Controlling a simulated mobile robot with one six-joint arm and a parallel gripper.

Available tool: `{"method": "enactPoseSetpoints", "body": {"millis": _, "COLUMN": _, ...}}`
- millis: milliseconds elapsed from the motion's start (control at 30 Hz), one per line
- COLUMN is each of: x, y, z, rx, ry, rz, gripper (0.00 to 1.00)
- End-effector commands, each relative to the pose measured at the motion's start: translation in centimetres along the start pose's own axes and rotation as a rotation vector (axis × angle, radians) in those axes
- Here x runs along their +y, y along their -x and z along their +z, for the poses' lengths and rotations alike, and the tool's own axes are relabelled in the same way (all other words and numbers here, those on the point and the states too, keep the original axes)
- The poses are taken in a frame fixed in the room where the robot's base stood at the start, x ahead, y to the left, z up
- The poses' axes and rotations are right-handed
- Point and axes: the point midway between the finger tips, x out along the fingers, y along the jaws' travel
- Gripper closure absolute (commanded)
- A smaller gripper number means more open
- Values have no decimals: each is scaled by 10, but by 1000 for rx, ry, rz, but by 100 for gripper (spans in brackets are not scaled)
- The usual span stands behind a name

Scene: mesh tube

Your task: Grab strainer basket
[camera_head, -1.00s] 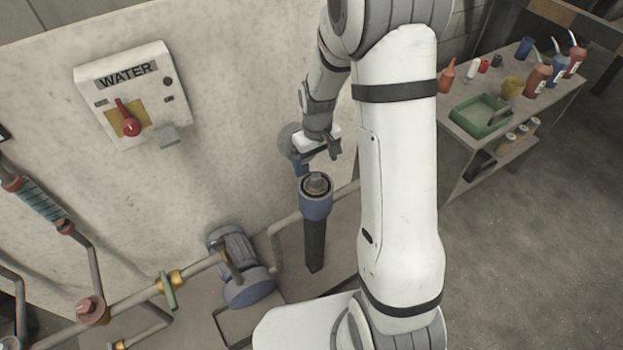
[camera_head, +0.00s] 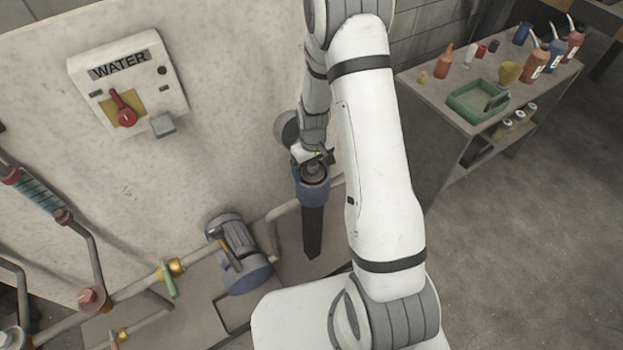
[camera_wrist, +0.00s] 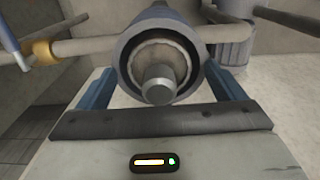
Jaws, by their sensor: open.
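In the head view my gripper (camera_head: 316,158) is just above the housing, partly hidden.
Pipes (camera_head: 140,287) with brass fittings and a blue-grey motor (camera_head: 238,252) lie left of the housing. A wall panel with a WATER box (camera_head: 128,88) stands behind. A bench (camera_head: 440,100) at the right holds bottles and a green tray (camera_head: 470,112).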

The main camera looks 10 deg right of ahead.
Motion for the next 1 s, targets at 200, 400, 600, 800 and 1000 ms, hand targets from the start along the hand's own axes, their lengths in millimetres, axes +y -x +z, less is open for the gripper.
{"method": "enactPoseSetpoints", "body": {"millis": 200, "x": 0, "y": 0, "z": 0, "rx": 0, "ry": -1, "rz": 0, "gripper": 16}}
{"method": "enactPoseSetpoints", "body": {"millis": 400, "x": 1, "y": 0, "z": 0, "rx": 0, "ry": -1, "rz": 0, "gripper": 32}}
{"method": "enactPoseSetpoints", "body": {"millis": 600, "x": 1, "y": 0, "z": 0, "rx": 0, "ry": -2, "rz": 0, "gripper": 49}}
{"method": "enactPoseSetpoints", "body": {"millis": 800, "x": 1, "y": 0, "z": 0, "rx": 0, "ry": -2, "rz": 0, "gripper": 65}}
{"method": "enactPoseSetpoints", "body": {"millis": 1000, "x": 1, "y": 0, "z": 0, "rx": 0, "ry": -3, "rz": 0, "gripper": 79}}
